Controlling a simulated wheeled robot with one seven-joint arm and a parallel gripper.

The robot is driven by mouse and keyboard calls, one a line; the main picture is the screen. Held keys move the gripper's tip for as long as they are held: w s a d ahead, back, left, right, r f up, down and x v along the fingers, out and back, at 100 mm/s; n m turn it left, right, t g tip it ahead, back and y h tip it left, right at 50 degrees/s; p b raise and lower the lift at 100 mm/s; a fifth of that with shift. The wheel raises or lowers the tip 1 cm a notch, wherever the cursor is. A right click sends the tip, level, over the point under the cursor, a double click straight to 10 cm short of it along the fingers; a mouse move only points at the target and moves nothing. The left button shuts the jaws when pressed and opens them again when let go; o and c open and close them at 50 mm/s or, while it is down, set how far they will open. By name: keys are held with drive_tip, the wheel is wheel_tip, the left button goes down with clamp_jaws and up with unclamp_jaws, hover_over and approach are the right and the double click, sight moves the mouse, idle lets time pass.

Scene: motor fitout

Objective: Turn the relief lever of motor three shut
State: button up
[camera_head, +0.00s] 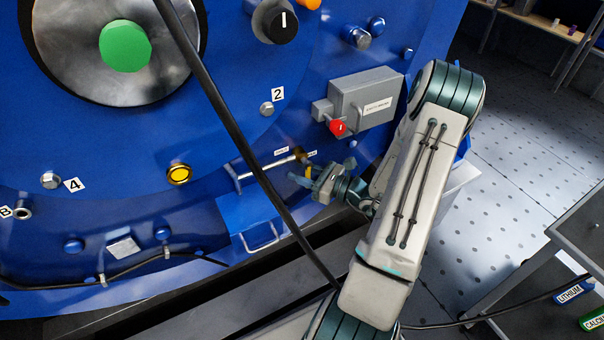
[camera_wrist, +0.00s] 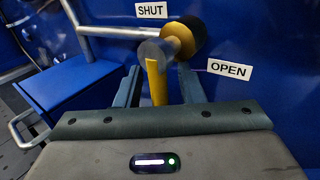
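The relief lever (camera_wrist: 157,84) is a yellow handle on a valve at the end of a grey pipe, in the wrist view. It hangs down from a round grey end, with a yellow and black hub behind it. A SHUT label (camera_wrist: 151,10) is above the valve, and an OPEN label (camera_wrist: 230,69) is to its right. My gripper (camera_wrist: 160,74) is open, with one finger on each side of the handle and visible gaps to both. In the head view my gripper (camera_head: 312,178) is at the valve, and the lever is small and partly hidden.
A blue box (camera_head: 250,218) with a handle juts out left of the valve. A grey box with a red knob (camera_head: 337,127) is above my gripper. A black cable (camera_head: 235,130) crosses in front of the motor. A grey cart (camera_head: 580,225) stands at right on open floor.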

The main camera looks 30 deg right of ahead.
clamp_jaws()
